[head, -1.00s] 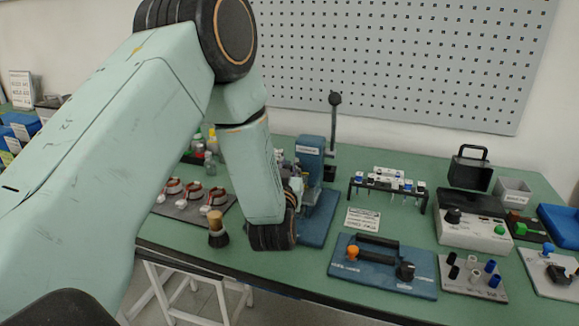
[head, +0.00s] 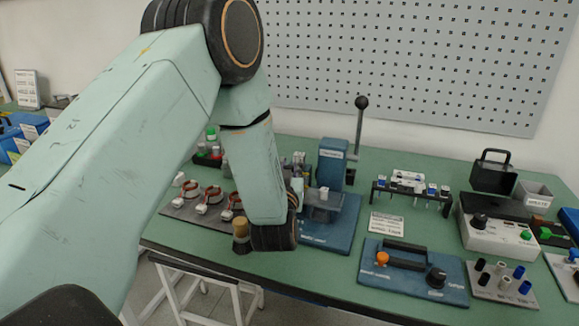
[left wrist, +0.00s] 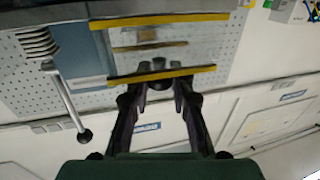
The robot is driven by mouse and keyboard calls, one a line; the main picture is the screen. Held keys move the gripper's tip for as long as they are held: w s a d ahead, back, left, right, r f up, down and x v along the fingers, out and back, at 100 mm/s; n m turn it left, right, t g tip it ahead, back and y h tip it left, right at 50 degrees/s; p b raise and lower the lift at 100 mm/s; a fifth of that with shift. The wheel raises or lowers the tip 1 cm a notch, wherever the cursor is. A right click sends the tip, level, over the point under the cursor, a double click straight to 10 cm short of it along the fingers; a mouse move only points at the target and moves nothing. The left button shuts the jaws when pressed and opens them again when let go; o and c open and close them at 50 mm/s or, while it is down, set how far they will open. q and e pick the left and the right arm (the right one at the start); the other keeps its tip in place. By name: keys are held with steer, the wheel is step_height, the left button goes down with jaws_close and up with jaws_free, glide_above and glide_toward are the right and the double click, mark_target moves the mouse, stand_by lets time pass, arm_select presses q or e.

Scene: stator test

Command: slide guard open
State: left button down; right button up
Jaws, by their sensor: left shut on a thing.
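The blue press fixture (head: 331,160) stands on the bench, right of my left arm, with a black-knobbed lever (head: 361,103) rising behind it. A grey block with a white top (head: 323,200) shows on its blue base (head: 335,238). In the left wrist view the guard (left wrist: 200,71) is a clear panel with two yellow edge strips. My left gripper (left wrist: 157,84) reaches the near yellow strip and is shut on the dark guard handle (left wrist: 156,66) there. In the head view the fingers and most of the guard are hidden behind my wrist. My right gripper is not in view.
Copper-ringed stators (head: 213,195) lie on a plate to the left. A blue panel with a black handle (head: 412,272), a rack (head: 411,188) and a grey tester (head: 497,232) fill the right.

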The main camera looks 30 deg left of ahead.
arm_select(q)
steer(key=shift+a, duration=0.15)
steer(key=c, duration=1.1)
jaws_free()
steer(key=shift+s+a, duration=0.1)
steer(key=shift+a, duration=0.05)
steer(key=shift+c, duration=0.2)
steer(key=v, duration=1.2)
steer(key=shift+d, duration=0.25)
steer(key=shift+f, duration=0.1)
